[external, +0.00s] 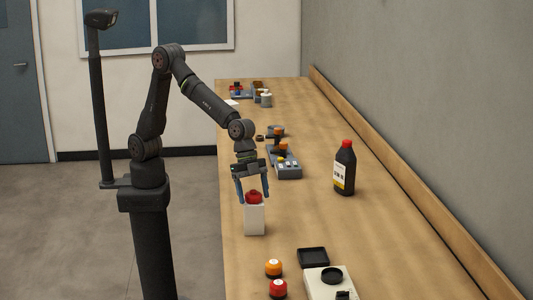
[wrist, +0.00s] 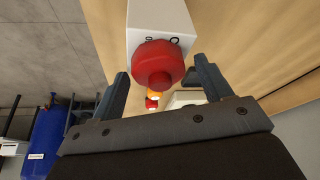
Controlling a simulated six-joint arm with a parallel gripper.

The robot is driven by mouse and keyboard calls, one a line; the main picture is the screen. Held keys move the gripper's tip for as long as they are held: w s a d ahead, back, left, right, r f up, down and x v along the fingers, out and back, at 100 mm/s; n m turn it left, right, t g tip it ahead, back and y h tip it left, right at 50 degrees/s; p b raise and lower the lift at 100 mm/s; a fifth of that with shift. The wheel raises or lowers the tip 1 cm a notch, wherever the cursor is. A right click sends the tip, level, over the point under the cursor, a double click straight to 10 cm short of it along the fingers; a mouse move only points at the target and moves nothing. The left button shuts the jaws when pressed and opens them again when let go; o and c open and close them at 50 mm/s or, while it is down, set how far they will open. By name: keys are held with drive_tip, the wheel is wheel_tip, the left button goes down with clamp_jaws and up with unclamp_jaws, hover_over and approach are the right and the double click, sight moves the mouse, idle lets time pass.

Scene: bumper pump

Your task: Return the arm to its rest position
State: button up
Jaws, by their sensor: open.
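My gripper (external: 252,188) is open, pointing down above a white box (external: 255,220) with a red round button (external: 254,197) on top, near the bench's left edge. The fingers are spread to either side of the red button, and nothing is held. In the wrist view, the red button (wrist: 158,65) shows between and beyond the open fingers of my gripper (wrist: 163,85), with the white box (wrist: 160,20) behind it. I cannot tell whether a finger touches the button. My arm is bent and reaches out over the bench.
The wooden bench (external: 310,215) carries a dark bottle (external: 345,170) with a red cap to the right. An orange button (external: 274,268), a second red button (external: 278,289) and a black tray (external: 313,257) are at the front. A grey device (external: 287,167) stands behind my gripper.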

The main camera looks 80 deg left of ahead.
drive_tip(key=shift+r, duration=2.05)
